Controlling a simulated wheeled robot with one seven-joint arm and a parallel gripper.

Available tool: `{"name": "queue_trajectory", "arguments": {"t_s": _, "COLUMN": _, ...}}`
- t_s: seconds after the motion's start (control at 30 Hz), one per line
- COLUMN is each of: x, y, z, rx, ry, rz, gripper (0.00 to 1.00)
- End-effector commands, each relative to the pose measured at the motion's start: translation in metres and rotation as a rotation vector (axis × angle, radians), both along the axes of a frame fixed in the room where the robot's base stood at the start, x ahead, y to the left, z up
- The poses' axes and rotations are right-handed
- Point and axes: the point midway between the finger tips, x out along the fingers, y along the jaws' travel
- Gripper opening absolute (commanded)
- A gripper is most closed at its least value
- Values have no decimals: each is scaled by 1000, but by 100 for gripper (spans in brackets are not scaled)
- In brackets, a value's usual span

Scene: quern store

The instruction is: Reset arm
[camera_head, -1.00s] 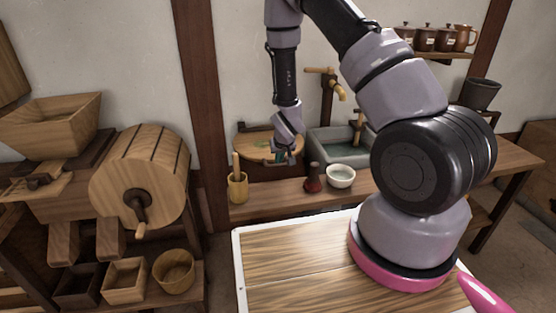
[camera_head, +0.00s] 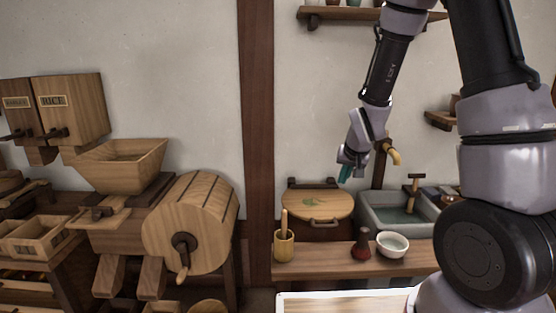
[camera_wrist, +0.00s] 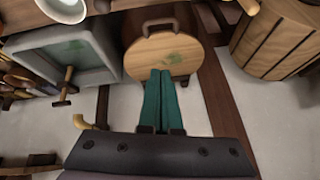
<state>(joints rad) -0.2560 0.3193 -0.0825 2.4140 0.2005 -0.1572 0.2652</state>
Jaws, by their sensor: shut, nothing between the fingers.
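My gripper (camera_head: 346,172) hangs in the air in front of the wall, above and a little right of a round wooden lid (camera_head: 318,204). In the wrist view my two teal fingers (camera_wrist: 162,76) lie side by side, shut and empty. They point towards the same lid (camera_wrist: 160,48), which has a handle and a green mark. The fingers look apart from the lid. My arm rises from the right side of the head view and bends down to the gripper.
A stone basin (camera_head: 405,215) with a tap (camera_head: 391,153) stands right of the lid. A white bowl (camera_head: 392,245), a dark red bottle (camera_head: 361,245) and a wooden cup (camera_head: 284,246) stand on the bench (camera_head: 320,268). A wooden drum mill (camera_head: 192,225) is at left.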

Motion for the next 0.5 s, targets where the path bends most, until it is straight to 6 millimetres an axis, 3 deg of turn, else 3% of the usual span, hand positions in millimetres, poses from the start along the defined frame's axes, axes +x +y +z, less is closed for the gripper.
{"name": "queue_trajectory", "arguments": {"t_s": 0.03, "x": -4, "y": -5, "z": 28, "rx": 20, "ry": -13, "rz": -15, "gripper": 0}}
{"name": "queue_trajectory", "arguments": {"t_s": 0.2, "x": -31, "y": -17, "z": 98, "rx": 71, "ry": -18, "rz": -45, "gripper": 0}}
{"name": "queue_trajectory", "arguments": {"t_s": 0.37, "x": -69, "y": -27, "z": 158, "rx": 114, "ry": -27, "rz": -66, "gripper": 0}}
{"name": "queue_trajectory", "arguments": {"t_s": 0.5, "x": -111, "y": -35, "z": 201, "rx": 147, "ry": -36, "rz": -78, "gripper": 0}}
